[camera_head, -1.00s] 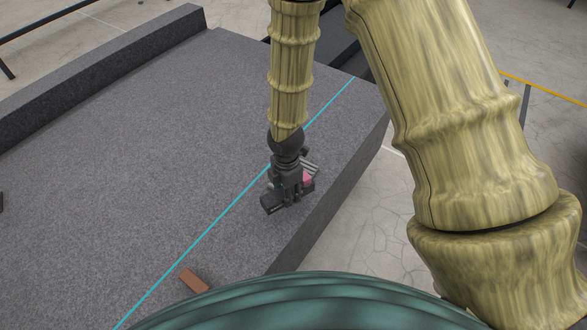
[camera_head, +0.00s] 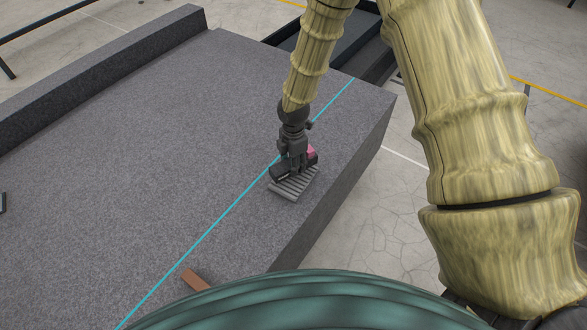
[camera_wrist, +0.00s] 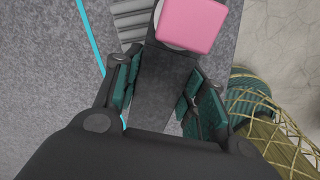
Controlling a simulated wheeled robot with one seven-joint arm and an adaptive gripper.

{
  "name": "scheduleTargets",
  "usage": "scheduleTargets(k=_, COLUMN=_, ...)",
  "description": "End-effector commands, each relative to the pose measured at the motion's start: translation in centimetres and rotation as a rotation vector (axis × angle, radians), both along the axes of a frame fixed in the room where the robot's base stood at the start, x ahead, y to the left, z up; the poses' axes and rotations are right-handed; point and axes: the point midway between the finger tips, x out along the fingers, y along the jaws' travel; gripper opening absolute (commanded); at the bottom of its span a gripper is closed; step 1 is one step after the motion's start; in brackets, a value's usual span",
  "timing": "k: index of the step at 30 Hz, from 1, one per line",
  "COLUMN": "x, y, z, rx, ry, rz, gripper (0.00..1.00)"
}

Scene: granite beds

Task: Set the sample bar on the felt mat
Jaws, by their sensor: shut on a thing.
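My gripper (camera_head: 290,170) is shut on a dark grey bar, which I take to be the sample bar (camera_head: 280,173). In the wrist view the bar (camera_wrist: 160,95) runs between the teal-padded fingers (camera_wrist: 160,100). A pink block (camera_head: 311,152) sits at the bar's far end; it shows large in the wrist view (camera_wrist: 190,24). The bar is over the granite bed near its right edge, beside a grey ribbed piece (camera_head: 293,186). I cannot tell its height above the bed. I cannot make out a felt mat in either view.
The granite bed (camera_head: 130,150) is wide and mostly clear, with a cyan line (camera_head: 215,228) along it. A small brown block (camera_head: 195,280) lies near its front edge. A raised granite ledge (camera_head: 100,75) borders the far left. A dark tray (camera_head: 330,55) stands beyond the bed.

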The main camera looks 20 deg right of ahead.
Motion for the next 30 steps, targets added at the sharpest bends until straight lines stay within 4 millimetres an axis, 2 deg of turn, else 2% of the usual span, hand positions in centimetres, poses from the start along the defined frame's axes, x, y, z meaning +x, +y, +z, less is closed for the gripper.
scheduleTargets(k=9, x=-0.2, y=0.1, z=-3.2, rx=-0.001, ry=0.003, rz=0.000, gripper=0.00)
scheduleTargets(k=21, x=-0.2, y=0.1, z=-3.6, rx=-0.001, ry=0.002, rz=0.001, gripper=0.00)
scheduleTargets(k=22, x=-0.2, y=0.1, z=-3.6, rx=-0.001, ry=0.003, rz=0.001, gripper=0.44)
scheduleTargets(k=25, x=-0.2, y=0.1, z=-3.6, rx=-0.001, ry=0.003, rz=0.001, gripper=0.62)
scheduleTargets(k=30, x=-0.2, y=0.1, z=-3.6, rx=-0.001, ry=0.003, rz=0.000, gripper=0.62)
